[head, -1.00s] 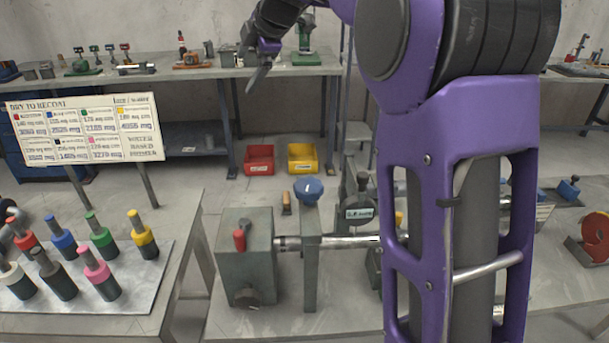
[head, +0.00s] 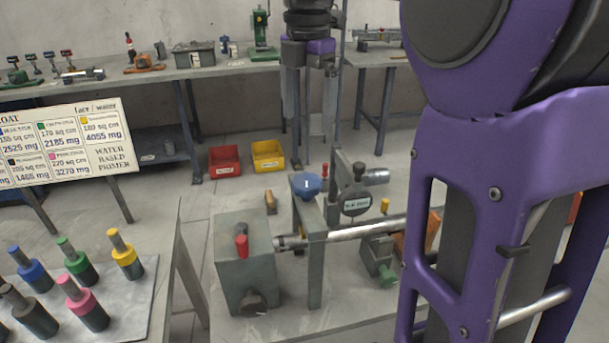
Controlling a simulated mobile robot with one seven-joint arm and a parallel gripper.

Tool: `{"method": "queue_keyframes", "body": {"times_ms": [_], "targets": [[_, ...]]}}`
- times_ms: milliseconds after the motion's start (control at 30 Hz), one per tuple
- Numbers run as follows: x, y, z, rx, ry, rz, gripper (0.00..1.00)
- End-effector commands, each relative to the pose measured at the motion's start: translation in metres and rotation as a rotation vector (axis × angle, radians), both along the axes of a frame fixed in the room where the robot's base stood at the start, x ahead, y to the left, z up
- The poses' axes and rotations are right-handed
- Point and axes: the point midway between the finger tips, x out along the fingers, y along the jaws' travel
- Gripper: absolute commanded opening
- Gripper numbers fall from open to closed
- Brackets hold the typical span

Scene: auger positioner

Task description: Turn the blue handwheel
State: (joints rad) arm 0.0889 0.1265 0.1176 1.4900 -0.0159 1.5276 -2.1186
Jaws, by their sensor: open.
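The blue handwheel (head: 307,185) sits on top of an upright grey post of the positioner, on the bench at the centre of the head view. It is a small round blue knob seen from above at an angle. My gripper (head: 308,120) hangs pointing down, above the handwheel in the picture, with its two fingers apart. It is empty and does not touch the wheel. How far it is from the wheel in depth is hard to tell.
A grey block with a red knob (head: 241,246) stands left of the post. A metal shaft (head: 352,232) runs right past a dial gauge (head: 356,203). Coloured bottles stand at lower left. Red (head: 224,159) and yellow (head: 268,155) bins lie beyond. My purple arm hides the right side.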

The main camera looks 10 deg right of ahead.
Motion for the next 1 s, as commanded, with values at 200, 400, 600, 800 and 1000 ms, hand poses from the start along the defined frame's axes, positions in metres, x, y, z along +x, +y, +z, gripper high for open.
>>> {"method": "queue_keyframes", "body": {"times_ms": [200,400,600,800,1000], "targets": [[-0.001,0.0,-0.053,0.001,0.004,0.0,1.0],[-0.001,0.0,-0.095,0.001,0.003,0.0,1.0],[0.0,0.0,-0.125,0.001,0.001,-0.001,1.0],[0.0,0.0,-0.136,0.001,-0.001,-0.001,1.0],[0.0,0.0,-0.137,0.001,-0.002,-0.001,1.0]]}}
